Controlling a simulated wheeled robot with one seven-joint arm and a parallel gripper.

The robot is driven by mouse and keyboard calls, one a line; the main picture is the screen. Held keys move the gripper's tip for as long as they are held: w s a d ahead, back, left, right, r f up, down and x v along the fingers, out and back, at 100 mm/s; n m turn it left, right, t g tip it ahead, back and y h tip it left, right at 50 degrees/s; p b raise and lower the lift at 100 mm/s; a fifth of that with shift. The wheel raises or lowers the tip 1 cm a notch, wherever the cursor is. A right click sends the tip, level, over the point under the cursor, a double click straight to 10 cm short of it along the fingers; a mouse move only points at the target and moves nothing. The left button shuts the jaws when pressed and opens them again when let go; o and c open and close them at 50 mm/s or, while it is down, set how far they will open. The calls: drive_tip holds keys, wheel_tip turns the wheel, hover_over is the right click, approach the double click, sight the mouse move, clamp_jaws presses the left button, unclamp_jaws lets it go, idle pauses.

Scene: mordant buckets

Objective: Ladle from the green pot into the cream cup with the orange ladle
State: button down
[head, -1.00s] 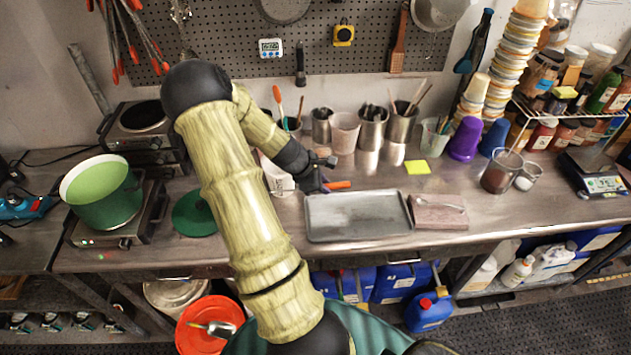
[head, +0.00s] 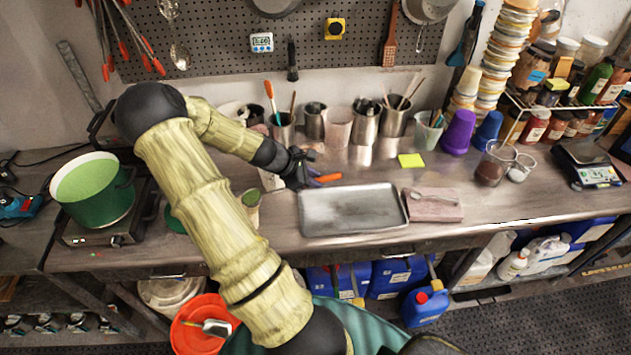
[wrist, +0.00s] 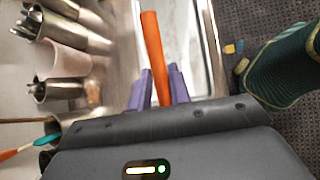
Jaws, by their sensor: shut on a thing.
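The green pot (head: 112,205) stands on a hot plate at the left, filled with pale green liquid. A small cream cup (head: 254,216) stands on the bench beside my forearm, partly hidden by it; green shows inside its rim. My gripper (head: 313,178) is above the bench by the tray's back left corner, right of the cup. In the wrist view its purple fingers (wrist: 161,76) are shut on an orange handle (wrist: 153,45), which I take for the orange ladle's. The handle's end also sticks out in the head view (head: 328,178). The ladle's bowl is hidden.
A metal tray (head: 352,229) and a pinkish block (head: 432,215) with a spoon lie at the bench's middle. Tool-filled metal pots (head: 365,127) line the back. A green disc (head: 174,219) is mostly hidden behind my arm. An orange bucket (head: 190,336) stands below.

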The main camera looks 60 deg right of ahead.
drive_tip(key=shift+w+a+r+g+h+p, duration=0.2)
drive_tip(key=shift+w+r+g+h, duration=0.15)
drive_tip(key=shift+r, duration=0.4)
drive_tip(key=shift+w+a+r+g+h+p, duration=0.2)
drive_tip(key=shift+w+r+g+h, duration=0.1)
drive_tip(key=shift+r, duration=0.5)
drive_tip(key=shift+w+a+r+g+h+p, duration=0.2)
drive_tip(key=shift+w+r+g+h, duration=0.15)
drive_tip(key=shift+r, duration=0.4)
drive_tip(key=shift+w+a+r, duration=0.25)
drive_tip(key=shift+a+r, duration=0.15)
drive_tip(key=shift+w+a+r+g+h+p, duration=0.15)
drive_tip(key=shift+w+r+g+h+p, duration=0.05)
drive_tip(key=shift+r+g+h+p, duration=0.35)
drive_tip(key=shift+w+a+r+n+p, duration=0.25)
drive_tip(key=shift+a+r+n+p, duration=0.05)
drive_tip(key=shift+r, duration=0.05)
drive_tip(key=w+a+r+n+g+h, duration=0.1)
drive_tip(key=w+a+r+g+h, duration=0.4)
drive_tip(key=w+a, duration=0.4)
drive_tip(key=shift+w+r+h, duration=0.5)
drive_tip(key=shift+w+h, duration=0.2)
drive_tip(key=shift+h, duration=0.15)
drive_tip(key=shift+d+r+g, duration=0.1)
drive_tip(key=shift+g, duration=0.15)
